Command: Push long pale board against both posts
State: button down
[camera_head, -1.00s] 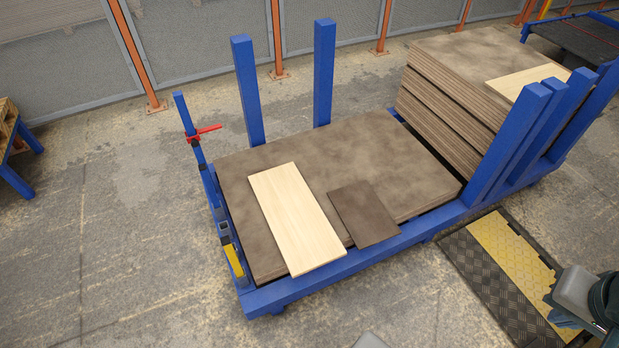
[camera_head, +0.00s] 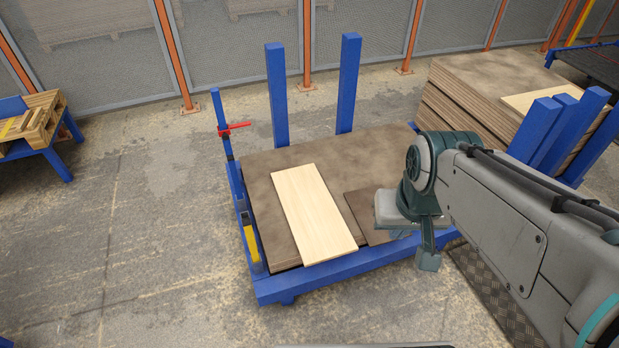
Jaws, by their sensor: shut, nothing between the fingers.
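The long pale board (camera_head: 313,213) lies flat on the brown board stack (camera_head: 262,165) of the blue cart, its near end by the cart's front rail. The two upright blue posts, left (camera_head: 278,95) and right (camera_head: 348,85), stand at the cart's far side. Bare brown surface lies between the board's far end and the posts, so they are apart. My gripper (camera_head: 428,262) is shut and empty, in front of the cart's front rail in the picture, right of the pale board. My arm covers the right part of the cart.
A short dark board (camera_head: 362,212) lies right of the pale board, partly hidden by my wrist. A blue upright with a red handle (camera_head: 235,128) stands at the cart's left end. A taller stack (camera_head: 475,75) and blue posts (camera_head: 545,130) stand at right.

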aim_at(320, 234)
jog(key=u, duration=0.05)
jog(key=i, duration=1)
